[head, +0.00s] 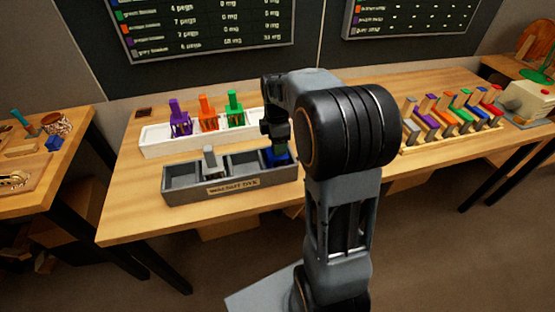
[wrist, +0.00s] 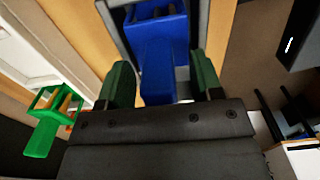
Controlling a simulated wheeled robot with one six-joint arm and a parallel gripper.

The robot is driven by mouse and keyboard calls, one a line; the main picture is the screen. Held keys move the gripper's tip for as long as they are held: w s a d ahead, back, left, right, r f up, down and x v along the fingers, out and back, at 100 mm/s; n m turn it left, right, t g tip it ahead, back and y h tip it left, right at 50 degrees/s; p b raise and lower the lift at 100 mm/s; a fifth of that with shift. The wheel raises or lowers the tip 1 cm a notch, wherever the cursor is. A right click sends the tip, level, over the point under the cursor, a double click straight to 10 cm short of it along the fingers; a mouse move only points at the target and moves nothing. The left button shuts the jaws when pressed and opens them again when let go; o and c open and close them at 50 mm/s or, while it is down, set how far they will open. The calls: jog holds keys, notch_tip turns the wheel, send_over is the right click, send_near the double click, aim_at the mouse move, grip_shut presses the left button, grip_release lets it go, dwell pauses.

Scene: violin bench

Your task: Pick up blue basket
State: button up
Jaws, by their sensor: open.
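The blue basket (wrist: 157,45) fills the upper middle of the wrist view, with its upright blue handle between the fingers of my gripper (wrist: 162,85). The green-padded fingers stand apart on either side of it, and I see no firm hold. In the head view the blue basket (head: 279,157) sits in the right compartment of the grey tray (head: 185,195), partly hidden by my gripper (head: 276,140) above it. My arm covers part of the tray's right end.
Behind the grey tray, a white tray (head: 158,148) holds purple (head: 180,118), orange (head: 208,112) and green (head: 235,108) baskets. A grey basket (head: 210,162) stands in the grey tray's middle. A rack of several coloured pieces (head: 450,120) stands right. Bare wood lies at the table's left front.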

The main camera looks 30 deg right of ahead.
jog(key=shift+f, duration=0.6)
grip_shut()
